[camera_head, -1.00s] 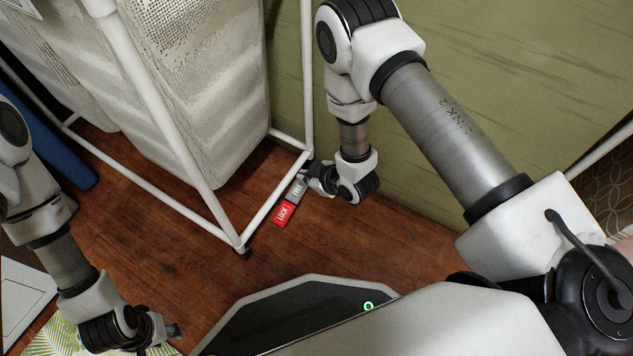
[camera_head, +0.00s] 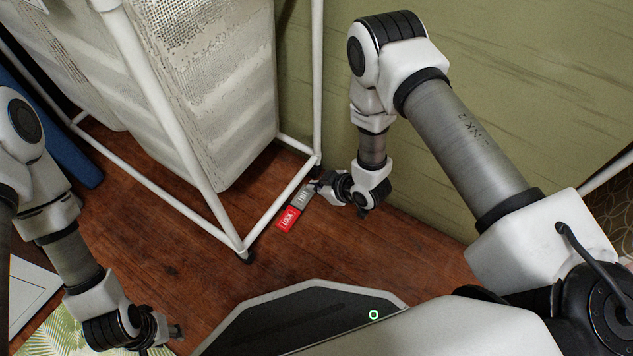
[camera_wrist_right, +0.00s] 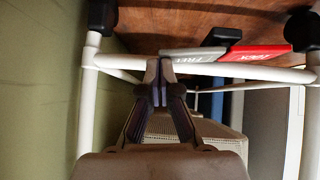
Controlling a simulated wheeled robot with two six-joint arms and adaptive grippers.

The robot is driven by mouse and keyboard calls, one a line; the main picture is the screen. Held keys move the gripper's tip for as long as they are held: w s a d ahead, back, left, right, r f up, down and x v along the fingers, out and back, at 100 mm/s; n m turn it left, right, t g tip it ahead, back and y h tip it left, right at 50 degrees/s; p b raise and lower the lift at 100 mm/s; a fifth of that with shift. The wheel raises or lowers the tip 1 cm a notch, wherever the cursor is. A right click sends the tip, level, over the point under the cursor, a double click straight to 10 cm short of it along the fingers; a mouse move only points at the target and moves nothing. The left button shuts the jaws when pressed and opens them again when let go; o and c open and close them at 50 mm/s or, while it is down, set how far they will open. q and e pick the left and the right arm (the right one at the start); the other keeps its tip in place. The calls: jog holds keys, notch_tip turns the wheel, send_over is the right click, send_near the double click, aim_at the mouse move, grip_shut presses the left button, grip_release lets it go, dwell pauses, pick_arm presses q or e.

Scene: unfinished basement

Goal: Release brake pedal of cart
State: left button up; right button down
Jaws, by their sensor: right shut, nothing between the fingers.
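The cart (camera_head: 172,120) has a white tube frame with a light hamper inside it. Its brake pedal sits low at the frame's right side, with a red LOCK half (camera_head: 288,219) and a grey FREE half (camera_head: 303,196). In the right wrist view the red half (camera_wrist_right: 262,52) and grey half (camera_wrist_right: 197,55) show beside the white bar. My right gripper (camera_head: 317,186) is at the grey end; its closed fingertips (camera_wrist_right: 159,62) are empty and near the bar. I cannot tell whether they touch the pedal. My left gripper (camera_head: 177,331) is at the lower left, away from the cart; its jaw state is unclear.
A green wall (camera_head: 430,150) stands close behind my right arm. Black casters (camera_head: 246,257) sit under the frame. The brown wood floor (camera_head: 345,240) in front of the pedal is clear. A leaf-patterned item (camera_head: 60,325) lies at the lower left.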

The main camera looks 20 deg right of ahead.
jog(key=f, duration=0.1)
jog(key=g+y, duration=0.1)
jog(key=d+f+m+y, duration=0.1)
jog(key=shift+w+f+p, duration=0.3)
jog(key=shift+f+p, duration=0.05)
jog(key=shift+p, duration=0.05)
jog(key=shift+f, duration=0.1)
dwell(0.4)
notch_tip(320, 180, up, 10)
dwell(0.4)
dwell(0.4)
